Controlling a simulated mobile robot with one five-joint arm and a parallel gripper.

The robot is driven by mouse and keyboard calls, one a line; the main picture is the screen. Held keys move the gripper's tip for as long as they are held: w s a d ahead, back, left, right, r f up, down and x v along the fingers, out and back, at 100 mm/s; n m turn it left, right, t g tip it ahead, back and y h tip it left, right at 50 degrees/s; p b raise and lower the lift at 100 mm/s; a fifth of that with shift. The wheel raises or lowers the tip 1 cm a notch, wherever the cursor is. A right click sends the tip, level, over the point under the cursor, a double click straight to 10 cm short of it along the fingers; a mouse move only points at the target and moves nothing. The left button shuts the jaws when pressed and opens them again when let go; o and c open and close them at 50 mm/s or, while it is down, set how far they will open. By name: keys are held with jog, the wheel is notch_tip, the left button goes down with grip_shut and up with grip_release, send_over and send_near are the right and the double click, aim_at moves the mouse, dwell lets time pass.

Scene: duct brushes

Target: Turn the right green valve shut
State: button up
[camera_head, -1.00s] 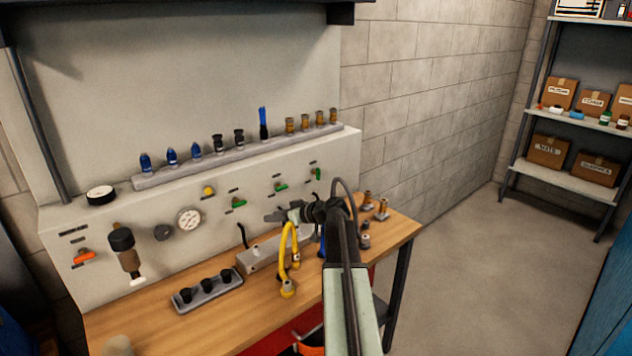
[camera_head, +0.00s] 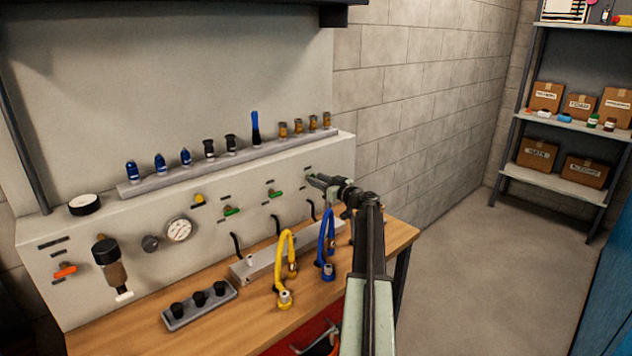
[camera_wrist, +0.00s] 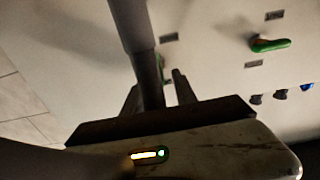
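The right green valve is on the slanted panel beside its small label, mostly hidden behind my gripper (camera_head: 318,181) in the head view. A green sliver of this valve (camera_wrist: 164,68) shows in the wrist view, beyond the fingertips and partly behind a dark tube. My gripper is at the valve, its fingers apart on either side of the tube. Contact with the handle cannot be made out. The middle green valve (camera_head: 275,193) and left green valve (camera_head: 232,211) have handles lying sideways. The middle one also shows in the wrist view (camera_wrist: 270,45).
Several fittings line the ledge (camera_head: 235,165) above the panel. A gauge (camera_head: 179,230) and red-orange valve (camera_head: 65,271) are at left.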

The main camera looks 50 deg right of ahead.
jog(key=shift+w, duration=0.45)
grip_shut()
jog(key=m, duration=0.5)
jog(key=d+m, duration=0.1)
jog(key=m, duration=0.2)
jog(key=shift+f, duration=0.1)
jog(key=m, duration=0.3)
jog(key=m+b, duration=0.1)
jog(key=m, duration=0.2)
jog(key=f+m, duration=0.1)
jog(key=m, duration=0.2)
jog(key=shift+d+m, duration=0.15)
jog(key=shift+m, duration=0.25)
